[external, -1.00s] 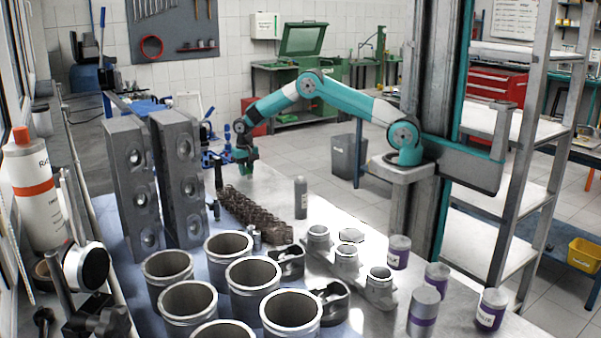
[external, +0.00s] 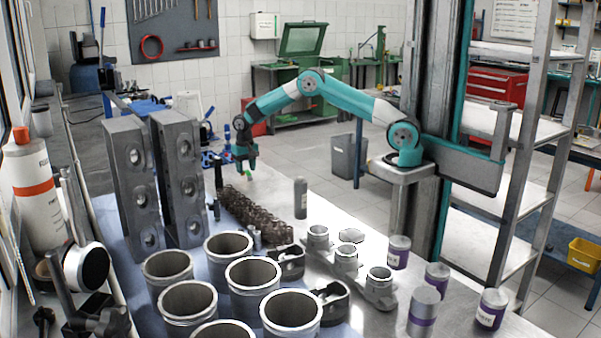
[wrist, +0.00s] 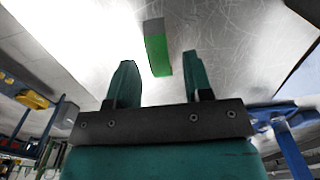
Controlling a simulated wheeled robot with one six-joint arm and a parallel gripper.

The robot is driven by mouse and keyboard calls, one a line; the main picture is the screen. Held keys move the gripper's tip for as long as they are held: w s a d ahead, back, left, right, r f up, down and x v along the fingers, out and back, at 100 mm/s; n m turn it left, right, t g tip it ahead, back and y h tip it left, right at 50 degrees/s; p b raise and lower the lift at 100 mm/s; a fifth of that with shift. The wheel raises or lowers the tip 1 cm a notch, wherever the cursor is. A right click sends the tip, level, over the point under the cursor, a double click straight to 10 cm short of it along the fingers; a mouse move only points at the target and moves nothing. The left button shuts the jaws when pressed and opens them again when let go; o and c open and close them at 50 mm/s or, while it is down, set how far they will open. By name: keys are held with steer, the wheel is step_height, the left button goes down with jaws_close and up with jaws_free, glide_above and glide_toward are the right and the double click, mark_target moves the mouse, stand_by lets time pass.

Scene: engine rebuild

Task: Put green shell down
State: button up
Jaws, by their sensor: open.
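The green shell (external: 249,175) is a small green piece on the bare metal bench top, just below my gripper (external: 245,166) and behind the row of dark springs. In the wrist view it shows as a narrow block (wrist: 160,60) with a bright green side and a grey end. My gripper (wrist: 158,57) is open, with one teal finger on each side of the shell. Clear gaps show between the shell and both fingers, so nothing is held. The shell looks upright in the external view, but it is small there.
Dark springs (external: 262,218) stand in a row in front of the shell. Two tall grey engine blocks (external: 181,178) stand to the left, and a grey cylinder (external: 300,198) stands to the right. Several cylinder liners (external: 253,288) fill the front. Bare bench lies right of the shell.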

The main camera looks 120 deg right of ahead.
step_height(320, 180, up, 10)
steer(key=b, duration=0.2)
steer(key=w+a+r+n, duration=0.2)
steer(key=w+a, duration=0.1)
steer(key=a, duration=0.4)
steer(key=w+a+r+n+t, duration=0.1)
steer(key=w+a+r+n, duration=0.15)
steer(key=a, duration=0.45)
steer(key=w+a+r+n, duration=0.2)
steer(key=a+n, duration=0.1)
steer(key=a, duration=0.4)
steer(key=s+a+r+n+y, duration=0.1)
steer(key=a+r+n, duration=0.15)
steer(key=a, duration=0.65)
steer(key=s+a+r+n, duration=0.1)
steer(key=s+a+n, duration=0.15)
steer(key=a, duration=0.65)
steer(key=s+a+f+n+g+y, duration=0.1)
steer(key=s+a+n+y, duration=0.2)
steer(key=s+a+n, duration=0.9)
steer(key=s+a, duration=0.9)
steer(key=s, duration=0.2)
steer(key=shift+s+a+f+n, duration=0.15)
steer(key=shift+a+f+n, duration=0.1)
steer(key=shift+n, duration=0.1)
